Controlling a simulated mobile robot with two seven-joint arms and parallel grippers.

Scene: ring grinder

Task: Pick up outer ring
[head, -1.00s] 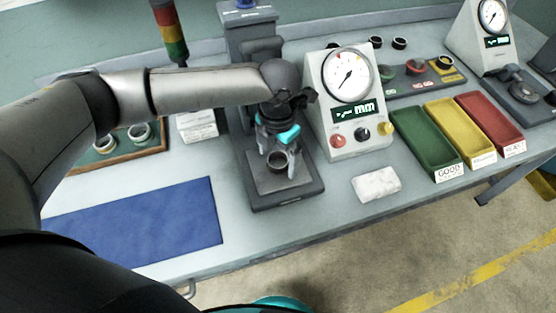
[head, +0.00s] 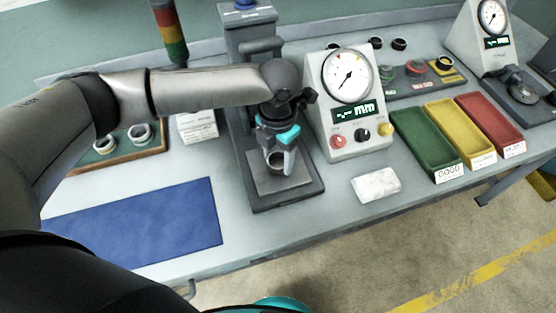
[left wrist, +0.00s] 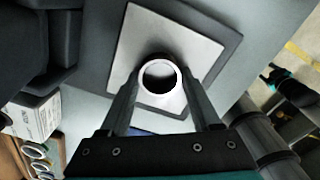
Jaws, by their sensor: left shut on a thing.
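The outer ring (left wrist: 159,77) is a short, shiny metal ring. In the left wrist view it sits between the two fingers of my left gripper (left wrist: 160,92), over the light square plate (left wrist: 196,50) of a press-like station. My left gripper is shut on it. In the head view my left gripper (head: 279,158) points down at the station, and the ring (head: 286,164) shows partly between its fingers. Whether the ring still touches the plate cannot be told. My right gripper is not clearly seen in either view.
A gauge box (head: 347,100) stands close to the right of the station (head: 262,205). A white cloth (head: 376,185), green (head: 424,137), yellow (head: 458,128) and red (head: 490,121) bins lie further right. A blue mat (head: 140,225) is clear at left; a wooden tray (head: 115,158) holds rings.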

